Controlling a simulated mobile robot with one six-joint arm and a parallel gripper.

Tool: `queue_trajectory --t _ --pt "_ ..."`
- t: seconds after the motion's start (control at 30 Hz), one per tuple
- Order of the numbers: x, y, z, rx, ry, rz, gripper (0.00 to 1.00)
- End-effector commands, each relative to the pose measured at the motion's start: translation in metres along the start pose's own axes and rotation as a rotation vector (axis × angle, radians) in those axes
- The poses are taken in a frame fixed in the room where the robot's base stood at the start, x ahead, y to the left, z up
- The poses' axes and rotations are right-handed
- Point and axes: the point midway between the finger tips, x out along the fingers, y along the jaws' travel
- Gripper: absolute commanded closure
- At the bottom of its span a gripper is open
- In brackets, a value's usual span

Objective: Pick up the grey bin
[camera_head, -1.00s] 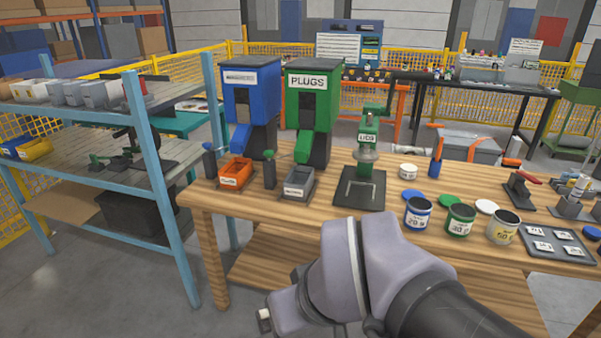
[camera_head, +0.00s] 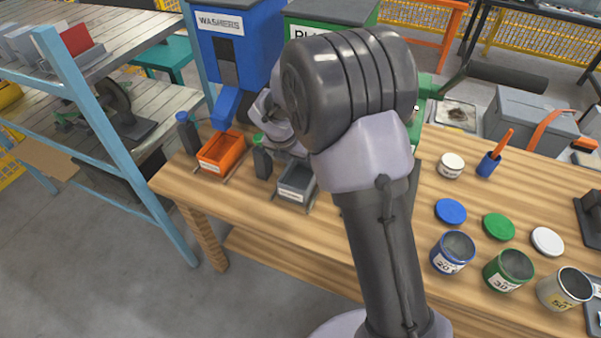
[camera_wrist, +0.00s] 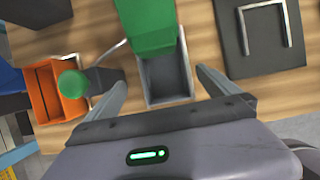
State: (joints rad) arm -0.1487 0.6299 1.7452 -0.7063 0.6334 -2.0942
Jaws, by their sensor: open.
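The grey bin (camera_head: 294,184) is a small open-topped box on the wooden bench, below the green plugs dispenser. In the wrist view the grey bin (camera_wrist: 166,82) looks empty, and the green chute (camera_wrist: 150,25) covers its far end. My gripper (camera_wrist: 160,82) is open, with one finger to the left and one to the right of the bin's near part. Both fingers look apart from its walls; their height relative to the rim is hard to tell. In the head view my arm hides most of the gripper.
An orange bin (camera_head: 221,152) stands left of the grey bin. A dark bottle-like post with a green top (camera_wrist: 73,83) stands between them, close to my left finger. A dark plate with a metal bracket (camera_wrist: 262,35) lies to the right. Open cans (camera_head: 452,252) stand farther right.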

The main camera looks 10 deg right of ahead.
Motion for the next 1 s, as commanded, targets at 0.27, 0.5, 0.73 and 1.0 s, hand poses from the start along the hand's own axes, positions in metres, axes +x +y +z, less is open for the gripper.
queue_trajectory --t 0.27,0.5,0.73,1.0 --pt "0.059 -0.001 -0.001 0.003 0.000 0.000 0.00" --pt "0.095 -0.005 -0.003 0.004 0.000 0.000 0.00" --pt "0.112 -0.005 -0.001 0.004 0.000 0.001 0.00" --pt "0.111 -0.005 -0.001 0.004 0.001 0.001 0.00"
